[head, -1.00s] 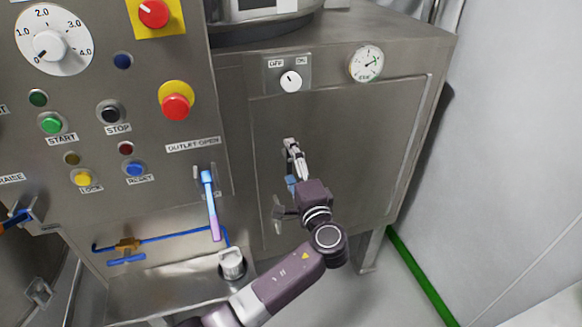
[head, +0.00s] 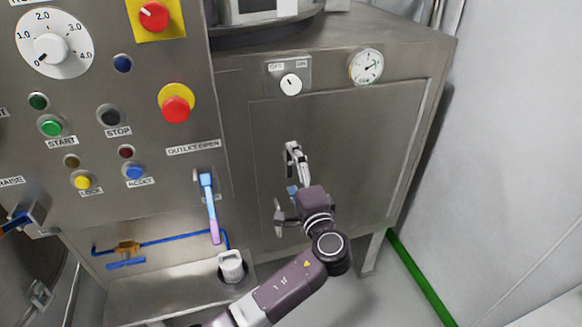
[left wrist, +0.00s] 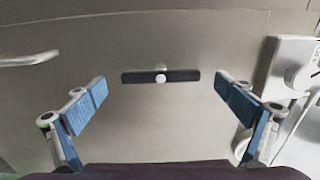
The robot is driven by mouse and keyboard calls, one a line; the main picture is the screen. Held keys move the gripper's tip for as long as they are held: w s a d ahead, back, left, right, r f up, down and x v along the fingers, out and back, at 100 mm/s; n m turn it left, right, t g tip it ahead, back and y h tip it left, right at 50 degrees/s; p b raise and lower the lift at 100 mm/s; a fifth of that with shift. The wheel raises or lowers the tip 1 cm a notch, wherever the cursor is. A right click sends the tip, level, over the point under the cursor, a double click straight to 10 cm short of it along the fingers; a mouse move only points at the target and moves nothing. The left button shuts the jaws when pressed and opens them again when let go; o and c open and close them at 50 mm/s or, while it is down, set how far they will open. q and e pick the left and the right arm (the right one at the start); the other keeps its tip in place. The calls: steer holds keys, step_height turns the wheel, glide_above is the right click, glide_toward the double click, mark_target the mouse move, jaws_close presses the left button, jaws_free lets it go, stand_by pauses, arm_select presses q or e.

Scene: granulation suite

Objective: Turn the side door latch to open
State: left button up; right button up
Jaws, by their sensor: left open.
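The latch (left wrist: 140,77) shows in the left wrist view as a dark straight bar with a pale round hub in its middle. It sits flat against the grey side door (head: 350,145). My left gripper (head: 289,185) is open and empty in front of this door. In the left wrist view its two blue-padded fingers (left wrist: 160,94) stand apart, one beyond each end of the bar, with no visible contact. In the head view I cannot make out the latch around the gripper. My right gripper is not in view.
An upright silver handle (head: 278,221) is beside the gripper's lower side. An off/on switch (head: 291,84) and a gauge (head: 366,67) sit above the door. The button panel (head: 100,150), a blue-pink lever (head: 210,205) and a white cup (head: 231,266) are left. Floor is clear at right.

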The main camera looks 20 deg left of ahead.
arm_select(q)
steer(key=v, duration=1.1)
